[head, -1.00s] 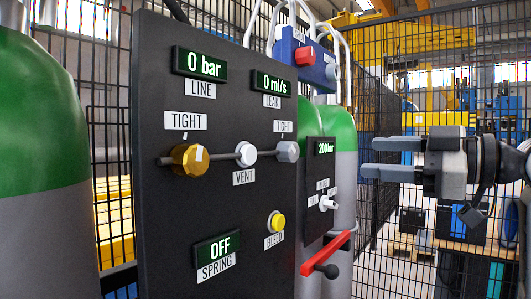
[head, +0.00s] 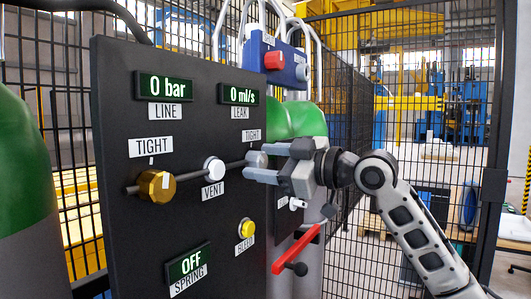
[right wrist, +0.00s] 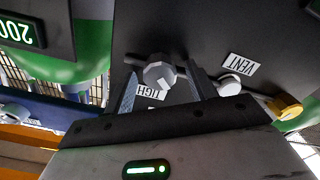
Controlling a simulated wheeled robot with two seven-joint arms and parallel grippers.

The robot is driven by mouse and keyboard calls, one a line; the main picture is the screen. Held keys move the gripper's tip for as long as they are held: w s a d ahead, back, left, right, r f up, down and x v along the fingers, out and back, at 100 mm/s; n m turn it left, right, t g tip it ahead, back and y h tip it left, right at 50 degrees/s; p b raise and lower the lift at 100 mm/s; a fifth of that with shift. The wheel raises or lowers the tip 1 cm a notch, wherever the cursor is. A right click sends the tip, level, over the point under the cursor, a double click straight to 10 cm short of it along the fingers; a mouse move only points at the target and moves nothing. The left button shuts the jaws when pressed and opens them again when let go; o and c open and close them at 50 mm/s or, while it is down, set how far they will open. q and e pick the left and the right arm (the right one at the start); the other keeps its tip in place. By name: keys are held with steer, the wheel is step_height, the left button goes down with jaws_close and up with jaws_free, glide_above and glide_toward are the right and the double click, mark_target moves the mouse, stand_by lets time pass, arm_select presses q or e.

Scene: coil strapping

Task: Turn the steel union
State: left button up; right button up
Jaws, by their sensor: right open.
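The steel union (head: 257,159) is a grey hex nut on the pipe at the right side of the black panel, under a TIGHT label (head: 252,136). My right gripper (head: 250,162) is open, with one finger above and one below the union in the head view. In the right wrist view the union (right wrist: 160,73) shows between the two spread fingers, with visible gaps to them. The fingers partly hide the union in the head view. A brass union (head: 156,185) sits at the pipe's left end, under another TIGHT label. My left gripper is not in view.
The white VENT knob (head: 213,169) is on the pipe just left of the gripper. The yellow BLEED button (head: 246,229) and a red lever (head: 297,248) are below. Displays read 0 bar (head: 165,87), 0 ml/s (head: 241,94) and OFF (head: 189,264). Green-topped cylinders stand beside and behind.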

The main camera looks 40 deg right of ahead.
steer(key=shift+w, duration=0.2)
steer(key=c, duration=1)
